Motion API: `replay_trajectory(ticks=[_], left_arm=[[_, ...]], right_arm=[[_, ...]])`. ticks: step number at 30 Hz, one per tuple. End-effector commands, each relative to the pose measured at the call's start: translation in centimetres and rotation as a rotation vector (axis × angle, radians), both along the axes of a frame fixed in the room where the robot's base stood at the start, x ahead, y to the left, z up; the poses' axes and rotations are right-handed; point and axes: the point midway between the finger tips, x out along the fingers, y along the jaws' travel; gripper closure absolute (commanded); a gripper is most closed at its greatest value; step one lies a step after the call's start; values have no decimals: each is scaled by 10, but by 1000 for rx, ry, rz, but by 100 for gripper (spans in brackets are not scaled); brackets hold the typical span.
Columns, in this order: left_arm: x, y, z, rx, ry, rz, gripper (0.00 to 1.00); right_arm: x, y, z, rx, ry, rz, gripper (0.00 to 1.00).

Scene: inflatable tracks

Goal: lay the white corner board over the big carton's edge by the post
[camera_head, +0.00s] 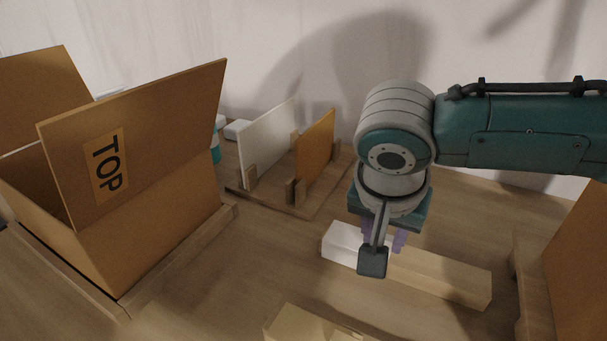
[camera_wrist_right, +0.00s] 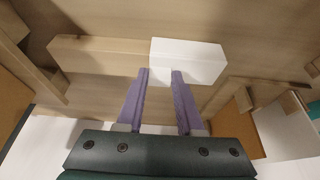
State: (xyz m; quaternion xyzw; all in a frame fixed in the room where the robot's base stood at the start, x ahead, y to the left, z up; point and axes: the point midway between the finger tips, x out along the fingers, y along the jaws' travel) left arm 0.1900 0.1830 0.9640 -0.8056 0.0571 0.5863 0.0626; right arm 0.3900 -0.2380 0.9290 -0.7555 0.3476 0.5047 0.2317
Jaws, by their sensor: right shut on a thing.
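The white corner board (camera_head: 340,243) sits at the left end of a long pale wooden bar (camera_head: 445,277) on the table; in the right wrist view, the white board (camera_wrist_right: 190,62) shows as a white block at the bar's end. My right gripper (camera_head: 384,241) points down over it, with its purple fingers (camera_wrist_right: 160,73) shut on the white board near where it meets the bar. The fingertips are partly hidden in the head view. The big carton (camera_head: 165,225), with a raised flap marked TOP, stands open at the left. I cannot pick out the post. My left gripper is out of view.
A wooden rack (camera_head: 305,207) at the back holds a white panel (camera_head: 268,140) and an orange panel (camera_head: 315,147). A wooden piece (camera_head: 310,326) lies at the front edge. A brown panel (camera_head: 582,265) stands at far right. Bare table separates the carton and white board.

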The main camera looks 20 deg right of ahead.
Motion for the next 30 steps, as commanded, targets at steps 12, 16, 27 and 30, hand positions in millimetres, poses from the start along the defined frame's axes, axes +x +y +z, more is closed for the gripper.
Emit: replay_trajectory(ticks=[12, 16, 27, 30], left_arm=[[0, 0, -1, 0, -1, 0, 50], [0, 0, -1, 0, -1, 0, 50], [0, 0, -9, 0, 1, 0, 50], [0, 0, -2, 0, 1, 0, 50]], right_arm=[[0, 0, -4, 0, 0, -1, 42], [0, 0, -4, 0, 0, -1, 34], [0, 2, 3, 2, -3, 2, 34], [-6, 10, 25, 5, -2, 2, 34]])
